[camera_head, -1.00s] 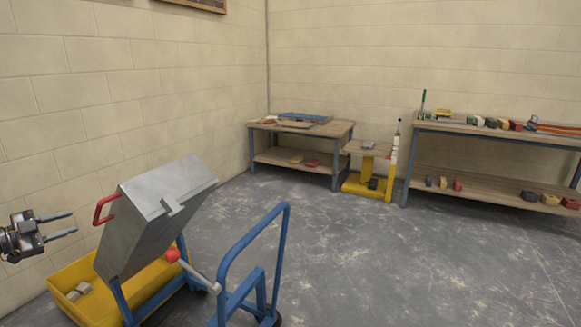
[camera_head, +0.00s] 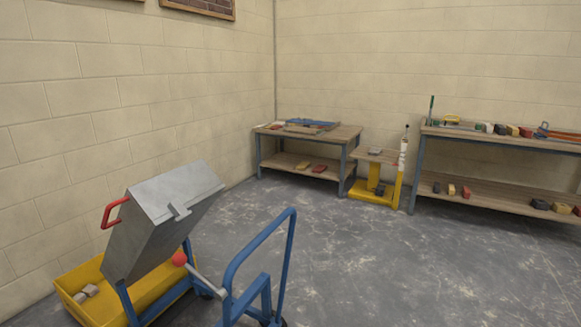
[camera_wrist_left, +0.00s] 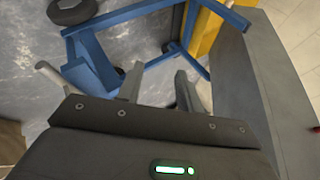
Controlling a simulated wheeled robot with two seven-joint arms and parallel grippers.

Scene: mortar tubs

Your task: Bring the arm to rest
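My left gripper (camera_wrist_left: 158,84) shows only in the left wrist view. Its two fingers are apart with nothing between them, so it is open and empty. The blue cart frame (camera_wrist_left: 130,14) and a black wheel (camera_wrist_left: 73,10) lie beyond the fingers. In the head view, a grey metal tub (camera_head: 165,215) is tilted on the blue frame (camera_head: 262,245). It has a red handle (camera_head: 114,212) on its left and a lever with a red knob (camera_head: 179,258) in front. My left arm is not visible in the head view. My right gripper is in neither view.
A yellow tray (camera_head: 102,312) with a few small blocks (camera_head: 88,291) sits below the tub, near the left wall. Two benches (camera_head: 318,132) (camera_head: 500,138) and a yellow lift stand (camera_head: 374,190) are at the back. The floor (camera_head: 400,265) at centre and right is clear.

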